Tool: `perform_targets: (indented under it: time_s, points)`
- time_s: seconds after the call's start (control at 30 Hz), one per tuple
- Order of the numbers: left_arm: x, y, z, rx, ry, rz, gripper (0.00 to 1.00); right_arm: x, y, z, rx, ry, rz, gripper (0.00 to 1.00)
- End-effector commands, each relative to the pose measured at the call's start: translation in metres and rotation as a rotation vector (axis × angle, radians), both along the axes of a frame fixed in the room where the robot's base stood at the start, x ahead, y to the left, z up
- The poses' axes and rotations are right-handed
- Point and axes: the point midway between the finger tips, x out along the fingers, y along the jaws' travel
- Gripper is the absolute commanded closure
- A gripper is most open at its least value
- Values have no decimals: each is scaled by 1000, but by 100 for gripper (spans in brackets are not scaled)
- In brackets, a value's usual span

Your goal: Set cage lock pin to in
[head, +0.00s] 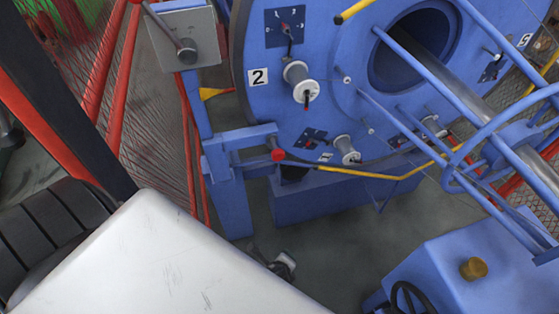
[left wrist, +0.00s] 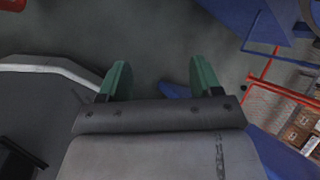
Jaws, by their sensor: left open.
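A red knob (head: 278,155), which looks like the cage lock pin's, sits at the end of a blue bracket (head: 240,140) beside the large blue cage disc (head: 262,100). How far the pin is pushed in cannot be told from here. My left gripper (left wrist: 160,80) shows in the left wrist view, its two green fingers apart and nothing between them. Grey floor lies beyond the fingers. The lock pin cannot be made out for sure in that view. My right gripper is not in view.
Wire spools such as this one (head: 300,82) sit on the disc near a "2" label (head: 258,77). A red mesh fence (head: 150,130) stands left. A grey box with a lever (head: 185,42) is above the bracket. A blue cabinet (head: 460,280) stands at lower right.

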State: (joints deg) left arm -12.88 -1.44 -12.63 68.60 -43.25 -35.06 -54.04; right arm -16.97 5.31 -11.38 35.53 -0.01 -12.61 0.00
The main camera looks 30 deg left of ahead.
Motion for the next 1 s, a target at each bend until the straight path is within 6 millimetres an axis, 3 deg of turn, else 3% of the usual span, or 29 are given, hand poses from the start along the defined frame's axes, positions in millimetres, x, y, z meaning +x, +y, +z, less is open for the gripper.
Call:
perform_targets:
  time_s: [0.03, 0.1, 0.2, 0.3, 0.4, 0.5, 0.67, 1.0]
  points:
    - [35, -1, 8, 148, -57, -116, 35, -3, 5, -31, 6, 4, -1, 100]
    - [72, 3, 45, 398, -104, -253, 35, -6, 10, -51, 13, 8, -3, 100]
    - [108, 13, 106, 750, -129, -352, 35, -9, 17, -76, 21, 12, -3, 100]
    - [122, 26, 163, 1040, -99, -359, 35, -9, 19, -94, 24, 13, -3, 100]
    - [122, 37, 208, 1244, -42, -324, 35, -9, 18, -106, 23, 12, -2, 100]
    - [118, 44, 236, 1360, 12, -289, 35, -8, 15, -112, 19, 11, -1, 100]
    - [119, 53, 252, 1423, 48, -267, 35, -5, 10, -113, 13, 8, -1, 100]
    - [158, 98, 253, 1424, 47, -269, 35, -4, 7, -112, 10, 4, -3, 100]
